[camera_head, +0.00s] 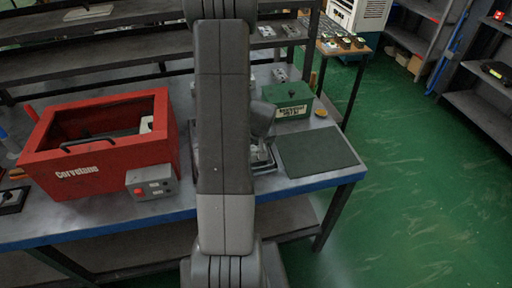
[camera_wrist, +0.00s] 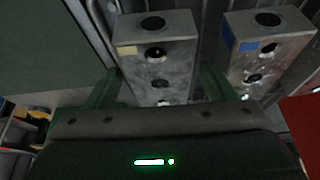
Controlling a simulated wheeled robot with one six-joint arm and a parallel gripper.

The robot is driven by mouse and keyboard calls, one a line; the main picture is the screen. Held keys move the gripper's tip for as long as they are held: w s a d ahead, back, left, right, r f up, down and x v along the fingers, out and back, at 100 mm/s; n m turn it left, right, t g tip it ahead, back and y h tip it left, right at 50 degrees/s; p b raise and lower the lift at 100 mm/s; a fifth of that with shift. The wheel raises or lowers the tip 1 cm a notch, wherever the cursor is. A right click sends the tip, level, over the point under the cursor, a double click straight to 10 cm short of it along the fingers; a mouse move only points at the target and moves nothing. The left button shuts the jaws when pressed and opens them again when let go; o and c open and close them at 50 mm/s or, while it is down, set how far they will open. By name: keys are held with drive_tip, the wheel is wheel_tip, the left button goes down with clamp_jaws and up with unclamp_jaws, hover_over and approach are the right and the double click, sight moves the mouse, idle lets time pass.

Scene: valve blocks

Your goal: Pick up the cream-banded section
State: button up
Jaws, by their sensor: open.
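The section with a small pale, cream-looking patch (camera_wrist: 155,58) is a grey metal block with dark round holes, in the middle of the wrist view. My gripper (camera_wrist: 161,72) is open, with one green finger on each side of this block's near part. I cannot tell whether the fingers touch it. A second similar block with a blue patch (camera_wrist: 264,50) stands to its right, close to the right finger. In the head view my arm hides the gripper and most of the blocks.
A red open box (camera_head: 105,160) and a grey button box (camera_head: 152,183) stand left on the workbench. A green box (camera_head: 288,98) and a dark green mat (camera_head: 318,152) are at the right.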

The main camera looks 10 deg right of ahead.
drive_tip(key=shift+f+b, duration=0.2)
drive_tip(key=shift+b, duration=0.15)
drive_tip(key=c, duration=1.3)
drive_tip(key=shift+c, duration=0.5)
drive_tip(key=shift+r+p, duration=0.25)
drive_tip(key=shift+p, duration=0.1)
